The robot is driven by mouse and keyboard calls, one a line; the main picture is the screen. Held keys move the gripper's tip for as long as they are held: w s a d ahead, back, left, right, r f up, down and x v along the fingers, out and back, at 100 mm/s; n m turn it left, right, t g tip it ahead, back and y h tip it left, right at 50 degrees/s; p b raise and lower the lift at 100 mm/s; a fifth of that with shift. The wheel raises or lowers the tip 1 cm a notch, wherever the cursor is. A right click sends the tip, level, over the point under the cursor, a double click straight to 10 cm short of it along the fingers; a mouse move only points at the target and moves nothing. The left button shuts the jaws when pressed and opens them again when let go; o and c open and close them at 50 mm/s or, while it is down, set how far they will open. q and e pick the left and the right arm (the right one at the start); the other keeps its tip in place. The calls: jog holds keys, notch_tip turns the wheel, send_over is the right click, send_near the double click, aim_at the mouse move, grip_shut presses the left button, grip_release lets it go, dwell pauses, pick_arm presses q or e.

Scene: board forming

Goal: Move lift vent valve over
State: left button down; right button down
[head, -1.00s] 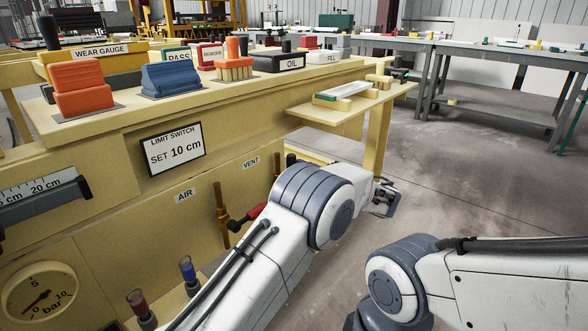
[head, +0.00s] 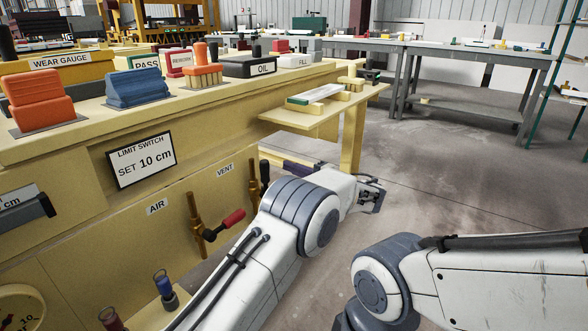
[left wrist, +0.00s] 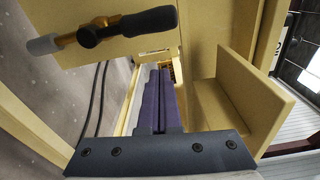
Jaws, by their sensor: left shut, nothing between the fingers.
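The vent valve (head: 254,192) is on the yellow bench front under the VENT label (head: 225,169). It has a brass body and a dark handle, partly hidden by my left arm. In the left wrist view, a black handle (left wrist: 138,25) on a brass stem with a pale end shows at the top left, apparently this valve. My left gripper (head: 376,195) is shut and empty, in the open air right of the valve and apart from it. My right gripper is out of view; only its arm shows at the lower right.
The air valve (head: 196,222), with a red lever, sits left of the vent valve. A small shelf (head: 308,117) on a post juts from the bench above my left gripper. Floor to the right is clear.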

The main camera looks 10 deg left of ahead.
pick_arm(q)
jog(key=p+v, duration=0.3)
jog(key=v, duration=0.7)
jog(key=s+a+f+g+h, duration=0.25)
jog(key=s+g+h, duration=0.4)
jog(key=s, duration=1.45)
jog(key=s+a+f+g+h, duration=0.1)
jog(key=s+a+g+h, duration=0.2)
jog(key=s+h, duration=1.25)
jog(key=s+r+y+p, duration=0.2)
jog(key=r+y+p, duration=0.1)
jog(key=r+p, duration=1.6)
jog(key=s+r+y+p, duration=0.3)
jog(key=r+p, duration=1.6)
jog(key=shift+n+p, duration=0.3)
jog(key=shift+p, duration=0.05)
jog(key=shift+d, duration=0.1)
